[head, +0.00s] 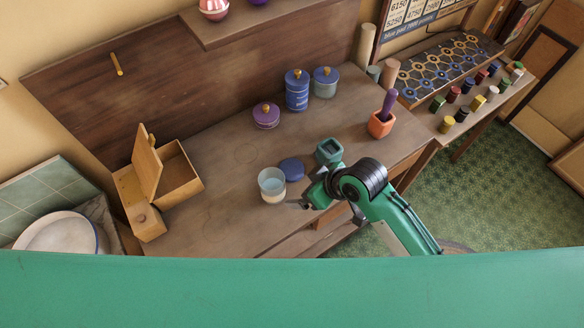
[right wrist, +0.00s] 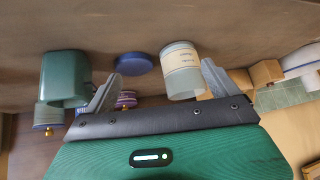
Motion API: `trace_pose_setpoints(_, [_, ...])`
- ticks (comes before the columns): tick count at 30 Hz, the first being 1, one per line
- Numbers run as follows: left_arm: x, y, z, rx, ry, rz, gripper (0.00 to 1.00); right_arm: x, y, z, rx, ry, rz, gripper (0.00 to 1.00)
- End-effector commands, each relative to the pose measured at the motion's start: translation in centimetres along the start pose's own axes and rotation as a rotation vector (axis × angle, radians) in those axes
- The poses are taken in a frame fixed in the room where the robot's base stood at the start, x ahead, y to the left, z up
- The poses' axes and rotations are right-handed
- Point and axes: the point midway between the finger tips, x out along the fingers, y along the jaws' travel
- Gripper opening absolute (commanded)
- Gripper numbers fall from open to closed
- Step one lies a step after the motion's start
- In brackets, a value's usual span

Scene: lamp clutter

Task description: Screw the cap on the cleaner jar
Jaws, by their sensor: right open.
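The cleaner jar (head: 272,187) is an open, pale translucent cup with a cream label, standing on the wooden desk. It also shows in the right wrist view (right wrist: 181,72), between my fingertips in the picture and beyond them. The blue cap (head: 292,168) is a flat disc lying on the desk just behind and right of the jar, apart from it; it also shows in the right wrist view (right wrist: 133,65). My right gripper (head: 303,203) is open and empty, to the right of the jar at its near side. My left gripper is not in view.
A green square pot (head: 329,151) stands close behind my right gripper. An orange pot (head: 381,124) with a purple tool is farther right. Purple (head: 266,116) and blue (head: 297,92) lidded jars stand behind. An open wooden box (head: 160,184) is at left; the desk between is mostly clear.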

Motion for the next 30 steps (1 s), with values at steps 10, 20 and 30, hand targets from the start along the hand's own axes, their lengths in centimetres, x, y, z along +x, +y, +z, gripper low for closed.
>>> trace_pose_setpoints(10, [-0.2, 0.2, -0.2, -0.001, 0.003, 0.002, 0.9, -0.1, -1.2, -4.9, -0.247, 0.009, -0.114, 0.91])
trace_pose_setpoints(20, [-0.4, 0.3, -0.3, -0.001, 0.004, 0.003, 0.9, -0.5, -1.2, -6.9, -0.434, -0.037, -0.199, 0.91])
trace_pose_setpoints(30, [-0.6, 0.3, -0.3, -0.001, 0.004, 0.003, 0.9, -1.5, 0.8, -7.5, -0.567, -0.119, -0.254, 0.91])
